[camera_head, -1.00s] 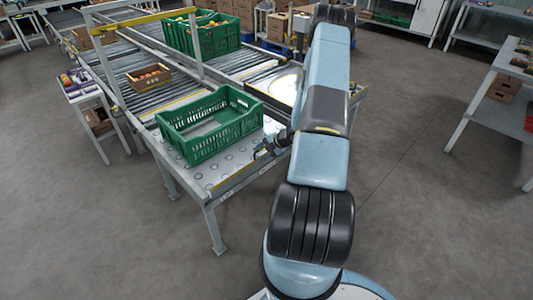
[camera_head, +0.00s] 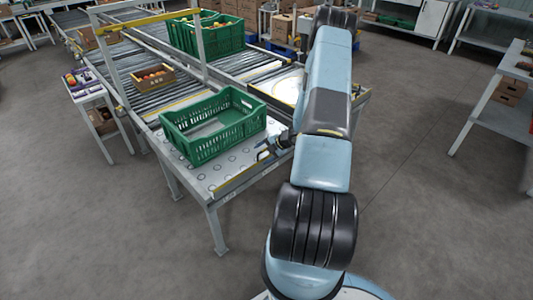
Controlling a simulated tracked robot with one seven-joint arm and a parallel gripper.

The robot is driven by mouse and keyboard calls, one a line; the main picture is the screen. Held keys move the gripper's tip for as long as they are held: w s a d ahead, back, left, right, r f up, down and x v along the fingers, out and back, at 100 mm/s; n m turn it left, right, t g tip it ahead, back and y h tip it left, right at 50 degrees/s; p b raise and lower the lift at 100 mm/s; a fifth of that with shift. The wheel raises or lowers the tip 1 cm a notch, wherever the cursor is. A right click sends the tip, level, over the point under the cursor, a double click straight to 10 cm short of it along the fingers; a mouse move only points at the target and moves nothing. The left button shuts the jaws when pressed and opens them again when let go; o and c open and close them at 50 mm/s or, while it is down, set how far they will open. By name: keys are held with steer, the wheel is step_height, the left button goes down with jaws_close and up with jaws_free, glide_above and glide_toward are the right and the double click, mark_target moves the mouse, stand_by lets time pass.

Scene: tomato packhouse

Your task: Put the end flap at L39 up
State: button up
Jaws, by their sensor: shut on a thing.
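The end flap (camera_head: 234,180) is a narrow strip with a yellow edge along the near end of the ball-top table (camera_head: 196,173). Its exact tilt is hard to tell at this size. My gripper (camera_head: 264,154) is at the right part of the flap, low beside the table edge, and is shut on it. The fingertips are small and partly dark against the table. No L39 label can be read.
An empty green crate (camera_head: 190,138) stands on the table just behind the flap. Roller lanes (camera_head: 190,95) run back from it, with a small box of tomatoes (camera_head: 152,88) and a fuller green crate (camera_head: 205,50).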

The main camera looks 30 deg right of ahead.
steer(key=shift+w+a+r, duration=0.2)
steer(key=shift+w, duration=0.3)
steer(key=shift+o, duration=0.2)
steer(key=shift+r, duration=0.1)
steer(key=shift+s+d+r, duration=0.1)
steer(key=shift+s+d, duration=0.05)
steer(key=shift+d, duration=0.1)
steer(key=v, duration=1.3)
steer(key=shift+s+d, duration=0.2)
steer(key=shift+s, duration=0.35)
steer(key=c, duration=0.3)
steer(key=shift+c, duration=0.2)
